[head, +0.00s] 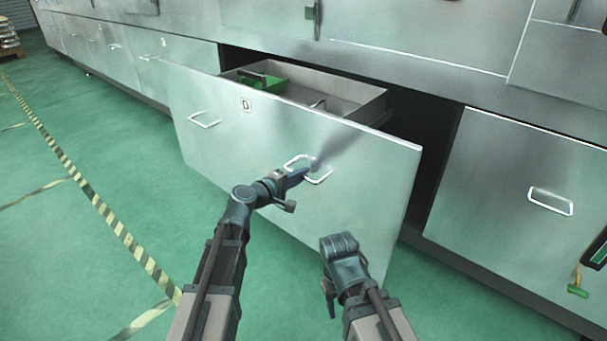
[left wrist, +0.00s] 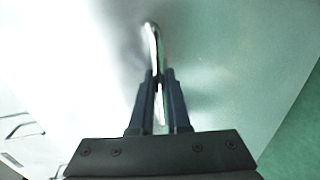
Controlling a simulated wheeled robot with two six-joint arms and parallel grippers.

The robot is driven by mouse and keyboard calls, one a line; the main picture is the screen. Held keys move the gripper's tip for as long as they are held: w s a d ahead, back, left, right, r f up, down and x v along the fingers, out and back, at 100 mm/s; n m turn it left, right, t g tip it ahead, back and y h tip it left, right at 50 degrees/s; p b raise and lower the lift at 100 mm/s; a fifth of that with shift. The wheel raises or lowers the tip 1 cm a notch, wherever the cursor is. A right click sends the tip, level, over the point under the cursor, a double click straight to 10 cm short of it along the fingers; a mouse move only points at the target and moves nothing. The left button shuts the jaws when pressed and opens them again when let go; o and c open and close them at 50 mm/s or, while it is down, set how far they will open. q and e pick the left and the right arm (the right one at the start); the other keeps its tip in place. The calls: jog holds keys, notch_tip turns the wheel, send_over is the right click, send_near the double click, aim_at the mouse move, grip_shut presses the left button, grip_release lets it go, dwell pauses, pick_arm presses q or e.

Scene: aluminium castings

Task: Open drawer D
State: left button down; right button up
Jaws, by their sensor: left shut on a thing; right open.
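Drawer D (head: 270,165) is a wide silver-grey front with a "D" label (head: 246,106) and two bar handles. It stands pulled out from the cabinet, and its inside shows behind the front. My left gripper (head: 303,172) is shut on its right handle (head: 321,178). In the left wrist view the two dark fingers (left wrist: 160,103) close around the handle bar (left wrist: 153,45). The drawer's left handle (head: 205,119) is free. My right gripper (head: 329,296) hangs low in front of the drawer, apart from it; its jaws are open and hold nothing visible.
Inside the drawer lie a green item (head: 261,81) and a grey tray wall (head: 340,92). A closed front with a handle (head: 550,201) stands to the right, with a green-handled thing (head: 578,288) near it. Green floor with a striped line (head: 110,215) is clear at left.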

pick_arm(q)
jog(key=shift+s+a, duration=0.1)
jog(key=shift+s, duration=0.05)
jog(key=c, duration=0.9)
grip_release()
jog(key=p+v, duration=0.2)
jog(key=v, duration=1.1)
jog(key=shift+s+a+p, duration=0.25)
jog(key=shift+s+p, duration=0.05)
jog(key=shift+p, duration=0.1)
jog(key=shift+d, duration=0.1)
